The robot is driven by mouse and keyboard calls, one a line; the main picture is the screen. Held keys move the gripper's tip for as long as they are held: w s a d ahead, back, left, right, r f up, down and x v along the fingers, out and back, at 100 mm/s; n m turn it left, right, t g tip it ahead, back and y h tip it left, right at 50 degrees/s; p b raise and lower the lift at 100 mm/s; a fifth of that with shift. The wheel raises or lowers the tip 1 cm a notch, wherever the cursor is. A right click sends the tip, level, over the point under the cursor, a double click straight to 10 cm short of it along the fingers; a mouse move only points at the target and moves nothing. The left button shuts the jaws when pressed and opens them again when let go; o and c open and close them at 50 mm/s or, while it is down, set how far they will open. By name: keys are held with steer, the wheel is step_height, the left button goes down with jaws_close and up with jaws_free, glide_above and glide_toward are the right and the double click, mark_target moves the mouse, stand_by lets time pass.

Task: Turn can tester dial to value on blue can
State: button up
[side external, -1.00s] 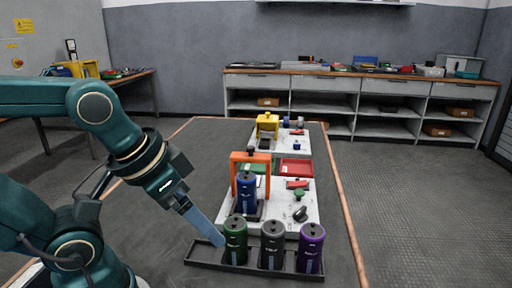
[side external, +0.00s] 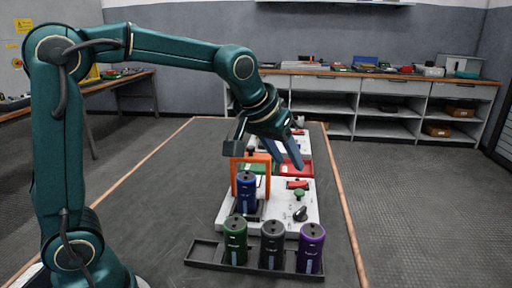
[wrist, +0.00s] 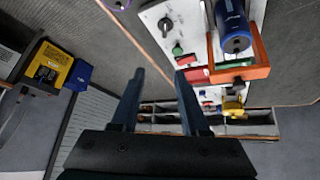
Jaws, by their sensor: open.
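The blue can (side external: 246,192) stands upright in the white tester (side external: 278,222), beneath the orange frame (side external: 234,176). In the wrist view the can (wrist: 234,27) shows white print too small to read. A black dial knob (side external: 300,214) sits on the tester's right part, in front of a green knob (side external: 299,194); in the wrist view the dial (wrist: 165,25) is near the top, with the green knob (wrist: 177,51) below it. The dial's scale is unreadable.
A dark tray (side external: 205,252) in front holds a green can (side external: 236,240), a dark grey can (side external: 272,245) and a purple can (side external: 310,248). Red (side external: 297,168) and green bins lie behind the tester. The dark table is clear on the left.

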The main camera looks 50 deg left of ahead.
steer(key=g, duration=0.1)
glide_toward(301, 210)
steer(key=shift+w+f+g, duration=0.7)
steer(key=shift+w+f, duration=0.4)
steer(key=shift+f, duration=0.05)
steer(key=shift+x, duration=2.6)
steer(key=shift+a, duration=0.1)
jaws_close()
